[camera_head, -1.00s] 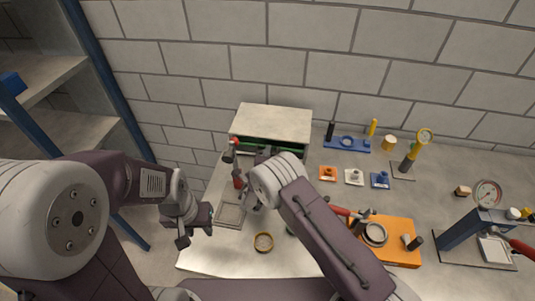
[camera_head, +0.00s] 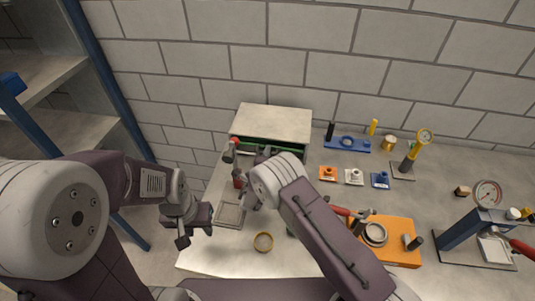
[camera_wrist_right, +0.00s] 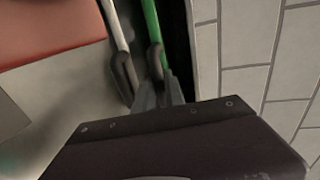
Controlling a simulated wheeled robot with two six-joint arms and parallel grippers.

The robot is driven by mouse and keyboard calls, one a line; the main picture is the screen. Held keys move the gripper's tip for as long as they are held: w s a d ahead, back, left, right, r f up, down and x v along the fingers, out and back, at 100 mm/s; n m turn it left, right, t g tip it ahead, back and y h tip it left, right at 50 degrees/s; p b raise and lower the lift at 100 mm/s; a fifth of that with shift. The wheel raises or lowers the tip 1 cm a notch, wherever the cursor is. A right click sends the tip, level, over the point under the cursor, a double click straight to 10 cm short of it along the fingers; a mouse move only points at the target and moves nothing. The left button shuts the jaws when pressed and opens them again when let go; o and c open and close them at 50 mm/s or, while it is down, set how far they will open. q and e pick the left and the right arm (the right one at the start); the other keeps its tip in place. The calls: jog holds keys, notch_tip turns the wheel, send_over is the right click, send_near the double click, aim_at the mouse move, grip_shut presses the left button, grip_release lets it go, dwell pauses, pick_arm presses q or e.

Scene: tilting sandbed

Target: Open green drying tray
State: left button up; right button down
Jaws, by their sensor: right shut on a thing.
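The green drying tray (camera_head: 286,148) shows as a green edge in the front opening of a pale box (camera_head: 275,122) against the wall. In the right wrist view its green front (camera_wrist_right: 151,22) runs down to my fingers. My right gripper (camera_head: 264,154) is at the front of the box. In the right wrist view the right gripper (camera_wrist_right: 141,68) is shut on the green tray's front edge; the exact contact is partly hidden by the fingers. My left gripper (camera_head: 196,236) is open and empty, left of the table and apart from the box.
A hand tool with a red handle (camera_head: 238,180) and a grey square frame (camera_head: 231,214) lie left of my right arm. An orange tray (camera_head: 398,250), small coloured blocks (camera_head: 354,176) and a gauge press (camera_head: 462,228) stand to the right.

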jog(key=v, duration=0.4)
jog(key=f+p+v, duration=0.1)
jog(key=v, duration=0.2)
jog(key=f+p+v, duration=0.1)
jog(key=v, duration=0.3)
jog(key=shift+s+a+f, duration=0.1)
jog(key=shift+s+a, duration=0.05)
jog(key=shift+s, duration=0.8)
jog(key=c, duration=1.4)
grip_release()
